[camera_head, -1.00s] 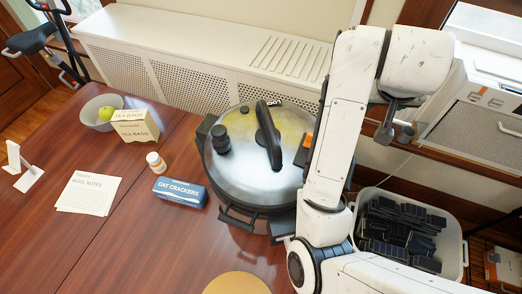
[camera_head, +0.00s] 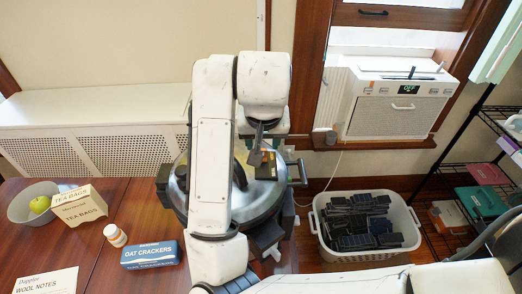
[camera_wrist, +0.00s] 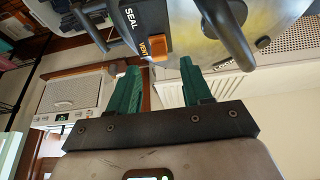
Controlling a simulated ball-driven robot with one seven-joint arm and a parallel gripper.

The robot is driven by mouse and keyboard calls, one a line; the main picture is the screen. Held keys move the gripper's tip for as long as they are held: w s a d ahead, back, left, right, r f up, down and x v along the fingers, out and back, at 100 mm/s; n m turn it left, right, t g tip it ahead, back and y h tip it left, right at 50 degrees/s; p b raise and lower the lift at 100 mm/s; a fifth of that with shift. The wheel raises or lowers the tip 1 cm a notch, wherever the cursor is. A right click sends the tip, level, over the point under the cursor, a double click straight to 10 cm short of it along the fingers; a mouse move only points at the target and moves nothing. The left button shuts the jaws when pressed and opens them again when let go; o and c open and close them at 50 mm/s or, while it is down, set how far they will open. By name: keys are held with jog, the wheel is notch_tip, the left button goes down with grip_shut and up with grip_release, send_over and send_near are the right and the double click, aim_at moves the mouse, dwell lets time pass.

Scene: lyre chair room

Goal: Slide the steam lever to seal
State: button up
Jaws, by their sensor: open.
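The orange steam lever (camera_wrist: 158,48) sits at the VENT end. My gripper (camera_wrist: 160,68) is open, its two green fingers apart and empty. In the wrist view the lever shows between and just beyond the fingertips; I cannot tell whether they touch it. In the head view my gripper hangs over the cooker's right side.
A white bin (camera_head: 318,235) of dark blocks stands right of the cooker. An oat crackers box (camera_head: 150,255), a bottle (camera_head: 115,236), a tea bags box (camera_head: 80,206) and a bowl (camera_head: 20,212) are on the left. A radiator cover (camera_head: 100,110) runs behind.

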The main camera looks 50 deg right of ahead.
jog(key=shift+b+x, duration=0.6)
jog(key=shift+x, duration=1.8)
jog(key=shift+d, duration=0.1)
jog(key=shift+c, duration=0.5)
grip_shut()
